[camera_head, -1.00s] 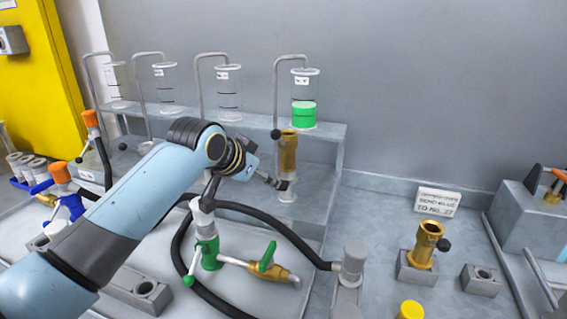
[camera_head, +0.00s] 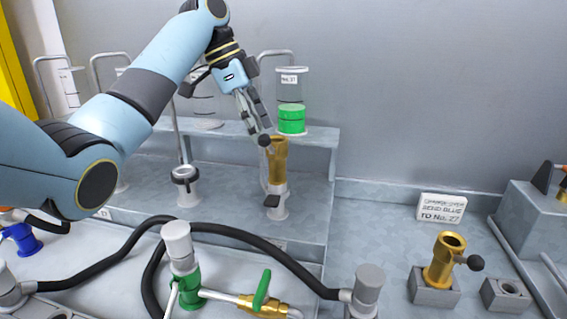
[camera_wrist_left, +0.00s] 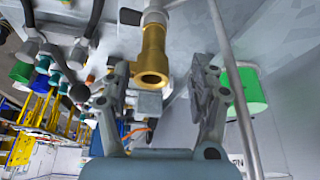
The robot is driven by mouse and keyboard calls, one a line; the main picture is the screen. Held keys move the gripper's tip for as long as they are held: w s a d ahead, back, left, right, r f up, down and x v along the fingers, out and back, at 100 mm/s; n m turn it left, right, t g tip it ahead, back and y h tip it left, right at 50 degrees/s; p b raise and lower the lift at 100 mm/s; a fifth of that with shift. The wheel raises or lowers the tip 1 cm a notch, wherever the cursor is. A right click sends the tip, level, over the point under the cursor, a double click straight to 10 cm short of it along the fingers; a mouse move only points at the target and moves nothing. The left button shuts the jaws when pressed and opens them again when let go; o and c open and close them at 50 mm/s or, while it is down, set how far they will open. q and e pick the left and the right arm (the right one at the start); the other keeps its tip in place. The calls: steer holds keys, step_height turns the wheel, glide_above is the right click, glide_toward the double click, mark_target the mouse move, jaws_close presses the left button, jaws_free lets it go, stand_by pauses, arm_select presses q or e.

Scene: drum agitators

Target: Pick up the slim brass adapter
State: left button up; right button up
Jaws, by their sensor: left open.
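A brass adapter (camera_head: 279,160) stands upright on a grey post at the front of the shelf, with a dark ball knob at its upper left. In the left wrist view the brass adapter (camera_wrist_left: 153,55) shows between the two fingers, its round opening facing the camera. A second brass adapter (camera_head: 442,264) with a dark knob sits in a grey block at the right. The frames do not clearly show which one is slimmer. My left gripper (camera_head: 258,128) is open, just above and left of the shelf adapter, without visible grip on it. My right gripper is out of view.
A clear cylinder with green filling (camera_head: 292,118) stands close behind the adapter, with a bent pipe beside it. A black hose (camera_head: 235,232) and a green-handled valve (camera_head: 262,290) lie in front. A label sign (camera_head: 441,207) stands at right. An empty grey block (camera_head: 506,294) sits nearby.

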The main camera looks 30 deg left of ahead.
mark_target(275, 167)
arm_select(q)
steer(key=f, duration=0.1)
steer(key=d+f, duration=0.2)
steer(key=shift+s+f, duration=0.1)
steer(key=shift+f, duration=0.25)
steer(key=p+x, duration=0.1)
steer(key=x, duration=0.3)
steer(key=shift+f, duration=0.6)
steer(key=c, duration=0.6)
steer(key=shift+r, duration=0.1)
jaws_close()
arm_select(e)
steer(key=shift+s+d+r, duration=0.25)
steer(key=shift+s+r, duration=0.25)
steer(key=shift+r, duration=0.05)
